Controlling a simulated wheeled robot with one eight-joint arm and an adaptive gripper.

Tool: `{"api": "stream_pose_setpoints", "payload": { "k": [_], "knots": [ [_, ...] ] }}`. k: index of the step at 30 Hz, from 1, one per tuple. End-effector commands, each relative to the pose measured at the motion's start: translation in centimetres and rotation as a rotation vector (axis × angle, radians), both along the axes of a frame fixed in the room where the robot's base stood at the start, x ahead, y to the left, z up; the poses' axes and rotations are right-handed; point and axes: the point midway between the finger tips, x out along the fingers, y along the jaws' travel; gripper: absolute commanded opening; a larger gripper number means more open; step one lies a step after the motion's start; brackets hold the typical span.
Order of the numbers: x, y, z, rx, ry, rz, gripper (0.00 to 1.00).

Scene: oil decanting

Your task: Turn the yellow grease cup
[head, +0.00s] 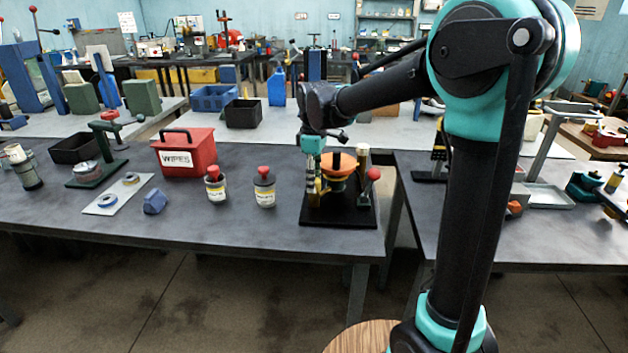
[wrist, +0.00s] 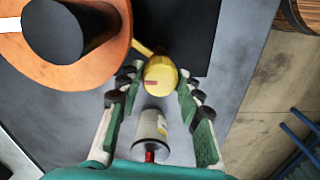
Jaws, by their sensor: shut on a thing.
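The yellow grease cup (wrist: 160,72) sits between my fingertips in the wrist view, beside an orange round body (wrist: 100,70) with a black cylinder in it. My gripper (wrist: 157,82) is shut on the cup, with its green-padded fingers on either side. In the head view my gripper (head: 313,178) points down at the left side of the orange-topped fixture (head: 338,164). The fixture stands on a black base plate (head: 338,217). The cup is hard to make out there, mostly hidden by the fingers.
Two red-capped bottles (head: 215,188) (head: 264,190) stand left of the fixture; one bottle (wrist: 150,128) shows between my fingers in the wrist view. A red-knobbed lever (head: 373,174) rises at the fixture's right. A red wipes box (head: 184,153) stands further left. The front table strip is clear.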

Motion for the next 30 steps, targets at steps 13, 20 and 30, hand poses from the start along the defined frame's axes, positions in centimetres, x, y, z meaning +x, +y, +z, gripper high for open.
{"api": "stream_pose_setpoints", "payload": {
  "k": [13,20,30],
  "knots": [
    [0.02,-0.01,0.02,0.000,0.000,-0.175,0.06],
    [0.03,-0.02,0.02,0.000,0.000,-0.369,0.06],
    [0.05,-0.02,0.03,0.000,0.000,-0.626,0.06]
  ]
}}
